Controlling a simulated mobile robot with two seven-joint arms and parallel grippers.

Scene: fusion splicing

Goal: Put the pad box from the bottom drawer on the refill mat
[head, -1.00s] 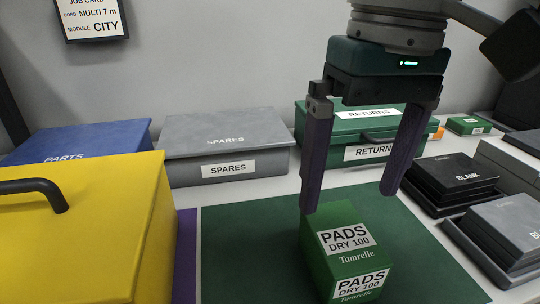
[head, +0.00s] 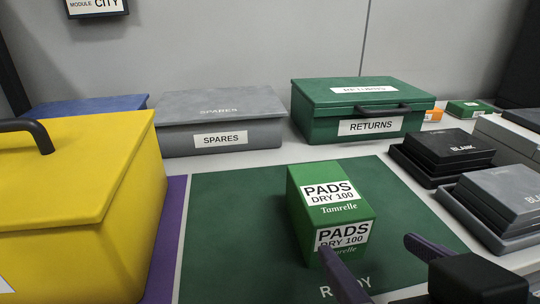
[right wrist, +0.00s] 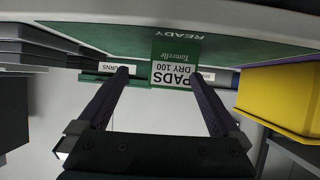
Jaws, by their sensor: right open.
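The green pad box (head: 330,205), labelled PADS DRY 100, stands upright on a dark green mat (head: 235,235). The mat's printed word is partly hidden in the head view but reads READY in the right wrist view. My right gripper (head: 367,245) is open and empty at the near side of the box, low over the mat's front edge. One finger overlaps the box's lower front in the head view; contact cannot be told. In the right wrist view the box (right wrist: 175,62) appears upside down, beyond and between the open fingertips (right wrist: 160,70). My left gripper and the bottom drawer are out of view.
A yellow case (head: 75,190) stands on a purple mat (head: 168,245) at left. A grey SPARES box (head: 220,120) and green RETURNS case (head: 360,110) stand behind. Black (head: 440,155) and grey (head: 500,205) BLANK boxes line the right. Mat space left of the pad box is clear.

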